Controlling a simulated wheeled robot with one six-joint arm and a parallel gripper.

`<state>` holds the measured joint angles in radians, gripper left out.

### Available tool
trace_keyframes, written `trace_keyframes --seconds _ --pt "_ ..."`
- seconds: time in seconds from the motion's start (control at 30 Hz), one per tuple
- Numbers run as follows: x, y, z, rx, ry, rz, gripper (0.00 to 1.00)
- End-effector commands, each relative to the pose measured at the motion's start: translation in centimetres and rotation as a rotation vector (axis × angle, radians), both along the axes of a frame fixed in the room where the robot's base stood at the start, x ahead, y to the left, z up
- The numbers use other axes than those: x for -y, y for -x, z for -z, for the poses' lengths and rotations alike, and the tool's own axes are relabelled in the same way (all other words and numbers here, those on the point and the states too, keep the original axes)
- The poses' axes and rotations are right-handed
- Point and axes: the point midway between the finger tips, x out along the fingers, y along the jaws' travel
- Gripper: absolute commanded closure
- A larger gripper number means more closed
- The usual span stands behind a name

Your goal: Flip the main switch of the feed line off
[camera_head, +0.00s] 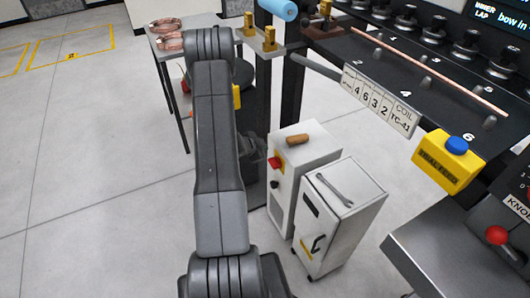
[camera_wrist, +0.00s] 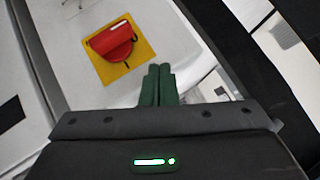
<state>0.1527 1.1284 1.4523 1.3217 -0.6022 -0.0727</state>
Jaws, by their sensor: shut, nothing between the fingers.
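The main switch is a red rotary handle (camera_wrist: 112,42) on a yellow plate (camera_wrist: 136,70), on the white face of a cabinet in the wrist view. The handle bar lies tilted, with a white mark along it. In the head view the red switch (camera_head: 275,162) is on the side of the white cabinet (camera_head: 308,155), just right of my arm. My gripper (camera_wrist: 159,68) has its two dark green fingers together and empty. The fingertips appear below and right of the handle, apart from it in the picture. In the head view my arm largely hides the gripper area.
A second white cabinet (camera_head: 345,215) with a wrench (camera_head: 334,190) on top stands beside the first. A wooden-coloured handle (camera_head: 298,139) lies on the first cabinet. A bench (camera_head: 345,70) with a copper tube (camera_head: 430,72) is above right. The floor at left is clear.

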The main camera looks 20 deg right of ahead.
Motion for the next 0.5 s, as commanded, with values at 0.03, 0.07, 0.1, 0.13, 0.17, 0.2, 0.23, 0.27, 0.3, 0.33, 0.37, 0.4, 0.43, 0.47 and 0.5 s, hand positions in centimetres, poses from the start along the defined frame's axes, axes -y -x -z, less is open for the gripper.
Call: trace_keyframes --seconds 0.03,0.07,0.1,0.13,0.17,0.2,0.23,0.27,0.3,0.33,0.37,0.4,0.43,0.47,0.5 --pt "-0.9 0.1 -1.0 0.003 0.0 -0.001 1.0" --pt "-1.3 0.2 -1.4 0.003 0.0 -0.001 1.0" --pt "-1.9 0.4 -2.0 0.003 -0.001 0.0 1.0" --pt "-2.4 0.4 -2.5 0.002 0.001 -0.002 1.0" --pt "-2.8 0.5 -2.8 0.002 0.0 -0.001 1.0" --pt "-3.2 0.6 -3.3 0.003 -0.001 0.0 1.0" --pt "-3.6 0.7 -3.6 0.002 0.001 0.0 1.0" --pt "-3.9 0.8 -3.9 0.002 0.001 0.0 1.0" --pt "-4.2 0.8 -4.3 0.002 0.001 0.0 1.0" --pt "-4.4 0.9 -4.5 0.002 0.001 0.0 1.0" --pt "-4.6 0.9 -4.6 0.001 0.0 0.001 1.0" --pt "-4.8 1.0 -4.8 0.0 0.0 0.002 1.0" --pt "-4.9 1.0 -4.9 -0.001 0.0 0.002 1.0" --pt "-5.0 1.1 -4.9 -0.001 0.0 0.002 1.0" --pt "-5.0 1.1 -5.0 -0.001 0.0 0.002 1.0"
